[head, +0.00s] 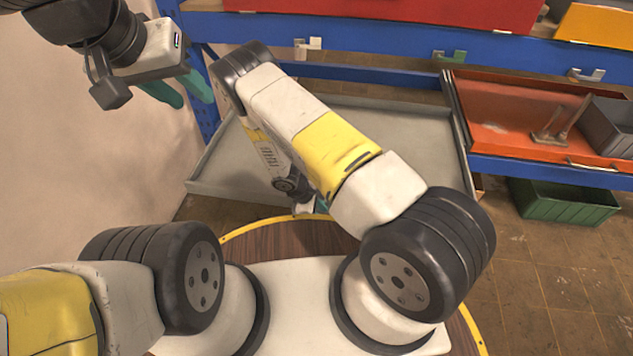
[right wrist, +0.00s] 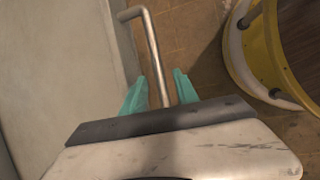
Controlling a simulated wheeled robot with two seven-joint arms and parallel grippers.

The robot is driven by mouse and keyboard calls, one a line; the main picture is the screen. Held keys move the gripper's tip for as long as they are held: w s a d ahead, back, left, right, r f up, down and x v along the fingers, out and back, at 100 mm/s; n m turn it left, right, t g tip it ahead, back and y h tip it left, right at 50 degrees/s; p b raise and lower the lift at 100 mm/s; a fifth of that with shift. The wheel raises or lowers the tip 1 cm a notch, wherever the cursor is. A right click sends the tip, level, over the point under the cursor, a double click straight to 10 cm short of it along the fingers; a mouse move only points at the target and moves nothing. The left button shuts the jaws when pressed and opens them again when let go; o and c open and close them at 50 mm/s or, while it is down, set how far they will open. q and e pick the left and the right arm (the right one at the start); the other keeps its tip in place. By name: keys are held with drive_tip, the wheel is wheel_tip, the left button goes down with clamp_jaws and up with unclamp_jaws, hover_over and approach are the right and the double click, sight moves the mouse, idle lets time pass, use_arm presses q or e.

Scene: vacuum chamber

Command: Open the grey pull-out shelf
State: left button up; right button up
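The grey pull-out shelf (head: 400,125) is a wide, shallow, empty tray at the middle left of the head view. It sticks out from the blue rack towards me. My right arm crosses over it and hides part of it. In the right wrist view, a bent metal handle (right wrist: 151,40) runs beside the shelf's pale wall (right wrist: 70,60). My right gripper (right wrist: 161,92) is open, with its teal fingers on both sides of the handle bar and narrow gaps visible. My left gripper (head: 183,91) is open and empty at the upper left, away from the shelf.
The blue rack (head: 380,37) spans the back. An orange tray (head: 500,110) with a grey bin (head: 610,125) is at the right, above a green crate (head: 565,203). A pale wall (head: 80,150) bounds the left. Tiled floor at the lower right is free.

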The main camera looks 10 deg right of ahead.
drive_tip(key=v, duration=0.7)
drive_tip(key=shift+r, duration=0.35)
drive_tip(key=shift+a, duration=0.1)
drive_tip(key=d+r+m+t+y, duration=0.15)
drive_tip(key=r+m, duration=0.25)
drive_tip(key=r, duration=1.2)
drive_tip(key=d+r+m+y, duration=0.2)
drive_tip(key=r+m+y, duration=0.15)
drive_tip(key=r, duration=1.35)
drive_tip(key=s+d+r+m+t+y, duration=0.1)
drive_tip(key=s+d+r+m+t, duration=0.1)
drive_tip(key=s+r, duration=0.6)
drive_tip(key=s+d+r+m+t+y, duration=0.1)
drive_tip(key=s+d+r+m+t, duration=0.1)
drive_tip(key=s+r, duration=0.6)
wheel_tip(320, 180, up, 3)
drive_tip(key=shift+s+d+f+m, duration=0.15)
drive_tip(key=shift+s+d+m, duration=0.35)
drive_tip(key=shift+m, duration=0.55)
